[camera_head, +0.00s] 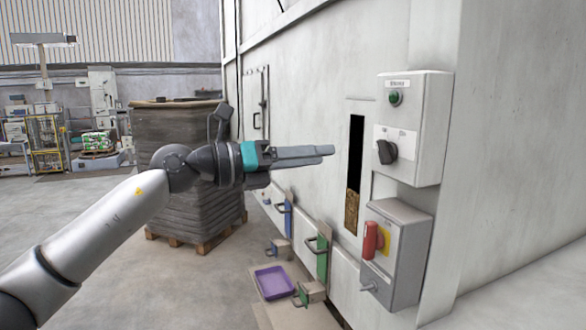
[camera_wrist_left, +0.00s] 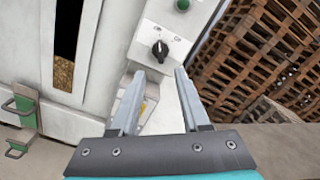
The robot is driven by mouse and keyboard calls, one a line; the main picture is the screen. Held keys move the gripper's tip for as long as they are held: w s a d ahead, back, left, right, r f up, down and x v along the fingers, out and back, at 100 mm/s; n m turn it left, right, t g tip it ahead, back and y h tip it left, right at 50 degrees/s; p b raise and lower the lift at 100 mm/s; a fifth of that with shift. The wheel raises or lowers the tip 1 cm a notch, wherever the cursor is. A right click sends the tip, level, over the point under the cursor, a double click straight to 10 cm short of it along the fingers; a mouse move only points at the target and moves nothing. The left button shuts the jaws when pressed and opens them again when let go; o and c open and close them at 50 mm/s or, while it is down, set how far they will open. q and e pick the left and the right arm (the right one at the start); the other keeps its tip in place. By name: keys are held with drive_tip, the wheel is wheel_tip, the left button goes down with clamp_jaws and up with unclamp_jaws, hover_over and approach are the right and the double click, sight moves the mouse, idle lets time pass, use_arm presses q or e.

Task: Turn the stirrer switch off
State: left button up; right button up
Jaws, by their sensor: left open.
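The stirrer switch, a black rotary knob (camera_head: 387,151), sits on a white plate on the front of the upper grey control box (camera_head: 425,110). A green lamp or button (camera_head: 395,97) is above it. In the left wrist view the knob (camera_wrist_left: 160,50) lies just beyond and between my fingertips. Its printed labels are too small to read, so its setting cannot be told. My left gripper (camera_head: 328,150) is open and empty, pointing at the box, apart from the knob. In the left wrist view its two fingers (camera_wrist_left: 158,74) stand spread. My right gripper is not in view.
A lower box (camera_head: 408,245) with a red handle (camera_head: 371,240) on yellow is below the switch. A dark slot window (camera_head: 353,170) with pellets is to the left. Green-handled slides and a purple tray (camera_head: 273,282) are low down. A dark stack on a pallet (camera_head: 175,140) stands behind my arm.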

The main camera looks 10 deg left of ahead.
use_arm(q)
drive_tip(key=v, duration=0.3)
drive_tip(key=shift+s+a+b, duration=0.15)
drive_tip(key=shift+a+b, duration=0.05)
drive_tip(key=shift+b, duration=0.2)
